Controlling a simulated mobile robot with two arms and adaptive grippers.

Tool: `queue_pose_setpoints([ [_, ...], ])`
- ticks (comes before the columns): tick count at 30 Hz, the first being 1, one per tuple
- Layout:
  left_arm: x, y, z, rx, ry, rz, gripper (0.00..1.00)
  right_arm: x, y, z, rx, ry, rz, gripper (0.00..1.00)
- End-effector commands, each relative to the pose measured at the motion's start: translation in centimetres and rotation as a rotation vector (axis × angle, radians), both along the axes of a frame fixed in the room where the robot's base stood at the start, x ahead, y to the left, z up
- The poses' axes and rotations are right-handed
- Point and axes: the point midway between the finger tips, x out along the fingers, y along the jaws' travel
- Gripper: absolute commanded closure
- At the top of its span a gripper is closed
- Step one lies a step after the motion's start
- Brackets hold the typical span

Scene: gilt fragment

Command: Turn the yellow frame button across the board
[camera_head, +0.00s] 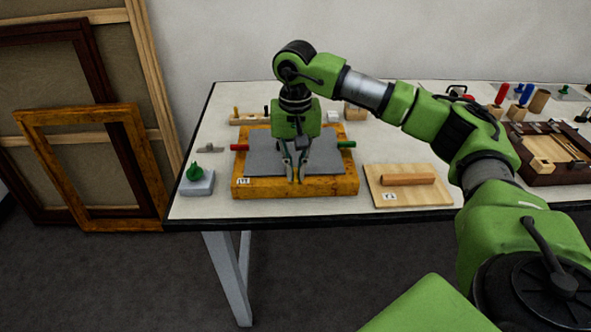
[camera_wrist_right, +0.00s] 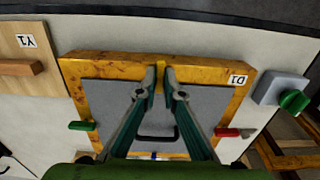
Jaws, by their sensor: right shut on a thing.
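A gilt frame (camera_head: 345,186) lies flat on the table with a grey board (camera_head: 262,160) inside it. It also shows in the wrist view (camera_wrist_right: 101,67). My right gripper (camera_head: 296,178) points down over the frame's near side. In the wrist view its fingertips (camera_wrist_right: 160,75) are close together around a small yellow piece at the frame's inner edge, the yellow button, mostly hidden by the fingers. A red button (camera_head: 240,147) sits on the left side and a green button (camera_head: 346,144) on the right side. A dark handle (camera_wrist_right: 157,138) stands on the board. My left gripper is not in view.
A grey block with a green knob (camera_head: 196,180) stands left of the frame. A wooden board with a bar handle (camera_head: 408,180) lies to the right. Tools and a dark tray (camera_head: 520,168) lie farther right. Empty frames (camera_head: 100,170) lean on the wall at left.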

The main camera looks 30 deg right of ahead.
Motion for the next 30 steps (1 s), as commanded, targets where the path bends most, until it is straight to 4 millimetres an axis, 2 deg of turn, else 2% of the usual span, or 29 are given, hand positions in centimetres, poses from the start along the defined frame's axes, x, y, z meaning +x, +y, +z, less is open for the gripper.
queue_pose_setpoints([
  [15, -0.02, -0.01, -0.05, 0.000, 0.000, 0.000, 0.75, 0.06, 0.02, 0.14, 0.001, -0.003, 0.022, 1.00],
  [16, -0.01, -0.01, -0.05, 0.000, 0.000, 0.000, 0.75, 0.06, 0.02, 0.14, 0.001, -0.003, 0.022, 0.89],
  [18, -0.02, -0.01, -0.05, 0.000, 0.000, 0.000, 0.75, 0.06, 0.02, 0.14, 0.001, -0.003, 0.021, 0.75],
  [30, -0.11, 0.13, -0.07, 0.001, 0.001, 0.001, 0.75, 0.05, 0.00, 0.48, 0.000, -0.001, 0.020, 0.75],
])
